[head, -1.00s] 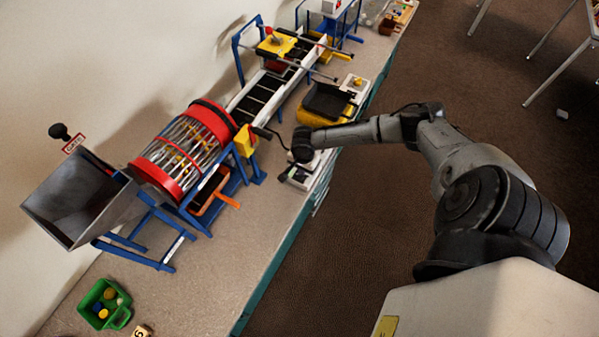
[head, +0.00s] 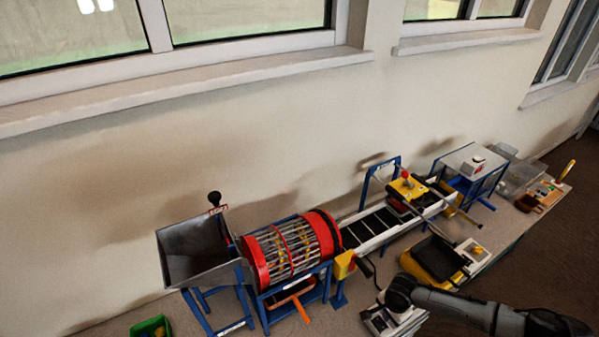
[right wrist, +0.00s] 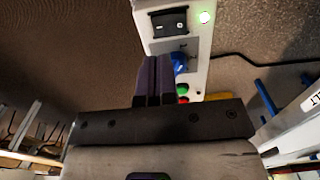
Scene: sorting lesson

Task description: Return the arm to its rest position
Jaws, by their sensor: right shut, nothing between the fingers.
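My right arm comes in from the lower right in the head view. Its dark wrist end, with the right gripper (head: 391,300), is over the white control box (head: 379,326) at the bench front. In the right wrist view, the two dark fingers (right wrist: 153,68) are together with nothing between them. Their tips are close to the control box (right wrist: 221,19), beside a blue knob (right wrist: 179,62). I cannot tell whether they touch it. The box also has a black rocker switch (right wrist: 170,22), a lit green lamp (right wrist: 204,17), a red button and a green button. My left gripper is not in view.
A red-ended drum (head: 262,262) and a grey hopper (head: 193,252) stand along the wall. A conveyor (head: 377,229) and a yellow-and-black tray unit (head: 433,259) stand right of the drum. A green bin (head: 150,328) is at lower left. Dark open floor lies at right.

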